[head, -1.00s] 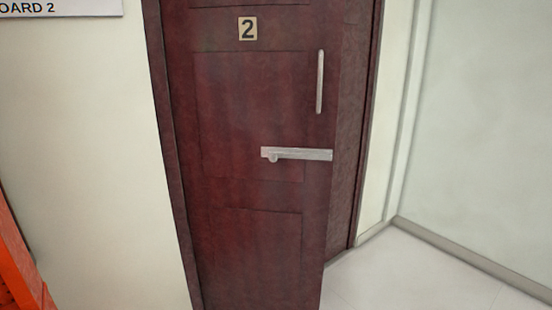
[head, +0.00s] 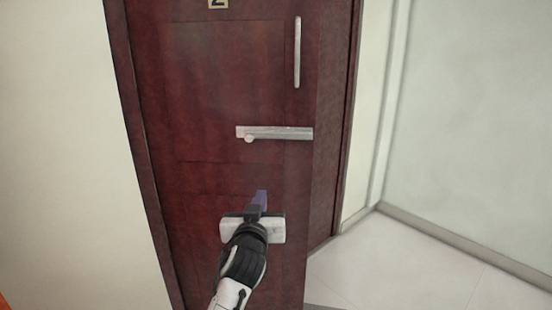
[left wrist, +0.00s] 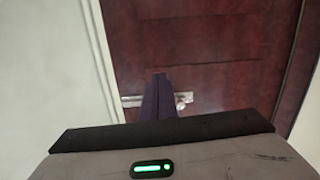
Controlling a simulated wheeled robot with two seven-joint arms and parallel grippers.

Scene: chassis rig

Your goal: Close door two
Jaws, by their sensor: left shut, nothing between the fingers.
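Door two (head: 215,90) is a dark red panelled door, standing slightly ajar, with its free edge at the right out from the frame. A number plate (head: 218,3) is cut by the top edge of the head view. A silver vertical handle (head: 297,52) and a silver horizontal latch bar (head: 275,133) sit near the free edge. My left gripper (head: 261,196) is shut and empty, in front of the door below the latch bar. In the left wrist view its fingers (left wrist: 159,95) overlap the latch bar (left wrist: 132,101). Contact with the door cannot be told. My right gripper is not in view.
The door frame (head: 345,110) stands behind the free edge at the right. A pale wall (head: 55,140) is at the left and a pale panelled wall (head: 480,120) at the right. The light tiled floor (head: 410,270) at the lower right is clear.

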